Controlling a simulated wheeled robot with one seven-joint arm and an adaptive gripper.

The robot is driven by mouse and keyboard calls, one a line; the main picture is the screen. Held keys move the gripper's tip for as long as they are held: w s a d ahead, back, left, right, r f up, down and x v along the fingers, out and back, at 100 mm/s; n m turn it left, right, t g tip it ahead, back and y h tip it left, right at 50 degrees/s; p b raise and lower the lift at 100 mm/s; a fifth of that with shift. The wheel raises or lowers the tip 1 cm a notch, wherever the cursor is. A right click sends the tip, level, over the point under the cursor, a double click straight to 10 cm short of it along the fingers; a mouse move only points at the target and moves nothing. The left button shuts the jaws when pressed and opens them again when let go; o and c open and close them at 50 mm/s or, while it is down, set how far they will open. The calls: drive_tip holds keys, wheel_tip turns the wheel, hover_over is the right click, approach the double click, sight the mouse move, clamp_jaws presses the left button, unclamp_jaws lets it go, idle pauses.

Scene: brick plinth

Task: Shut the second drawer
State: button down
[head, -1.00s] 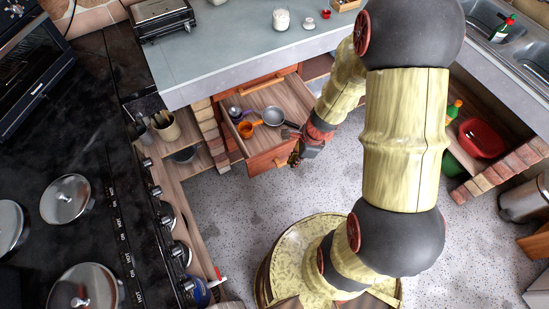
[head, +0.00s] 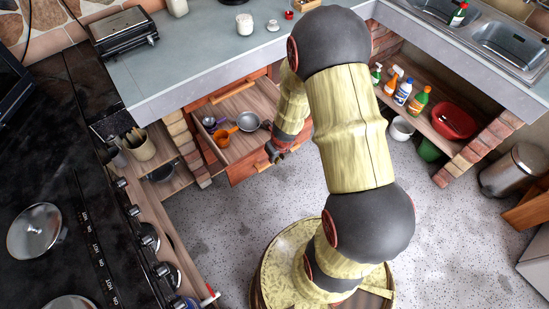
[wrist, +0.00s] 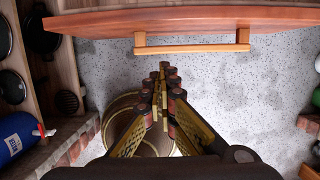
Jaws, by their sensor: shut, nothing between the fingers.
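One wooden drawer (head: 259,101) stands pulled out below a shut drawer front (head: 229,91) under the grey counter. It holds a grey pan (head: 249,122), an orange cup (head: 221,138) and small purple and metal items. Its red-brown front and bar handle (wrist: 190,49) cross the top of the wrist view. My gripper (head: 276,154) is just outside the front, near its right end in the head view.
A brick pillar (head: 186,148) and a shelf with a utensil pot (head: 139,146) stand left of the drawer. The black stove (head: 60,190) fills the left side. At right, a shelf holds bottles and a red bowl (head: 453,118). Speckled floor (head: 230,220) before the drawer is clear.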

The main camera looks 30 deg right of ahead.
sight(267, 164)
drive_tip(key=shift+w+f, duration=0.55)
drive_tip(key=shift+w, duration=0.25)
drive_tip(key=shift+w+f, duration=0.5)
drive_tip(key=shift+w, duration=0.3)
drive_tip(key=shift+w+f, duration=0.55)
drive_tip(key=shift+w, duration=0.25)
drive_tip(key=shift+b, duration=0.3)
drive_tip(key=shift+w, duration=0.1)
